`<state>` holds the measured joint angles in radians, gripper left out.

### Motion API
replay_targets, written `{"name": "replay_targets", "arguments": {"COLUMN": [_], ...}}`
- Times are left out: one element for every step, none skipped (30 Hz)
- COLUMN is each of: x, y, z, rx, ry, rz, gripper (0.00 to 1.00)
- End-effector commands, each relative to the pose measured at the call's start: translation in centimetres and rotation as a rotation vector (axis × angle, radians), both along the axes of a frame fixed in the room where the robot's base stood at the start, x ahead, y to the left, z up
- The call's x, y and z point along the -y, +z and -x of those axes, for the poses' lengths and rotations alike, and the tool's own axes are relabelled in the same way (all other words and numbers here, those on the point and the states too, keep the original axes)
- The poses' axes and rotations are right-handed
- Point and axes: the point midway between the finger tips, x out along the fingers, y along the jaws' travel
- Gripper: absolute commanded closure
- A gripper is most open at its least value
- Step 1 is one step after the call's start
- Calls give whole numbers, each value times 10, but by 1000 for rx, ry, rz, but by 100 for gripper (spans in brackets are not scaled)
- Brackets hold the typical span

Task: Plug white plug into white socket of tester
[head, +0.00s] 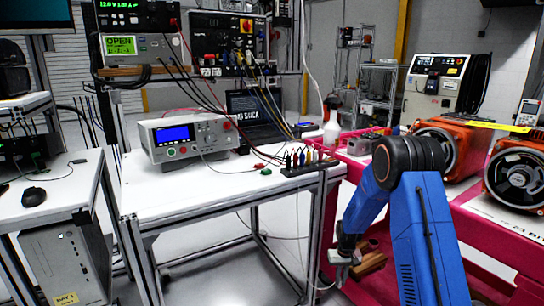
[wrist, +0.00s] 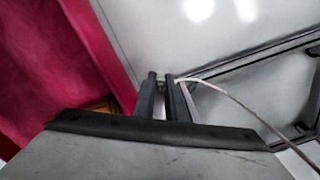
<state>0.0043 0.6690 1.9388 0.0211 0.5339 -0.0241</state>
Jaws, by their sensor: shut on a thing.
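The tester (head: 190,137) is a light grey box with a blue screen, standing on the white table. Its white socket is too small to make out. My gripper (head: 341,272) is low, to the right of the white table and beside the red-covered bench. In the wrist view my gripper (wrist: 162,78) is shut on the white plug, which is mostly hidden between the dark fingers. A white cable (wrist: 225,99) runs from the fingertips to the lower right.
The white table (head: 175,193) has a bare front left area. A dark strip with coloured plugs (head: 308,163) lies at its right edge. A green connector (head: 265,172) and several leads lie near the tester. The red-covered bench (head: 490,225) carries orange motors (head: 520,172).

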Motion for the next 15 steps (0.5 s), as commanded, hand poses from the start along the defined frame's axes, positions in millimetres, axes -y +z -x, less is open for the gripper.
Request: {"name": "replay_targets", "arguments": {"x": [0, 0, 0, 0, 0, 0, 0, 0, 0, 0, 0, 0, 0, 0, 0], "y": [-13, -20, -28, -34, -39, -44, -48, -50, -53, -54, -55, -55, -55, -55, -55], "z": [11, 16, 23, 29, 33, 38, 41, 44, 46, 47, 48, 48, 48, 48, 48], "rx": [-5, -5, -5, -5, -4, -4, -3, -2, -1, -1, 0, 1, 1, 1, 1], "ry": [0, 0, -1, -1, -1, -1, -1, -1, -1, -1, -1, -1, -1, -1, -1], "rz": [0, 0, 0, 0, 0, 0, 0, 1, 1, 1, 1, 1, 1, 1, 1], "gripper": [100, 100, 100, 100, 100, 100, 100, 100, 100, 100, 100, 100, 100, 100, 100]}}
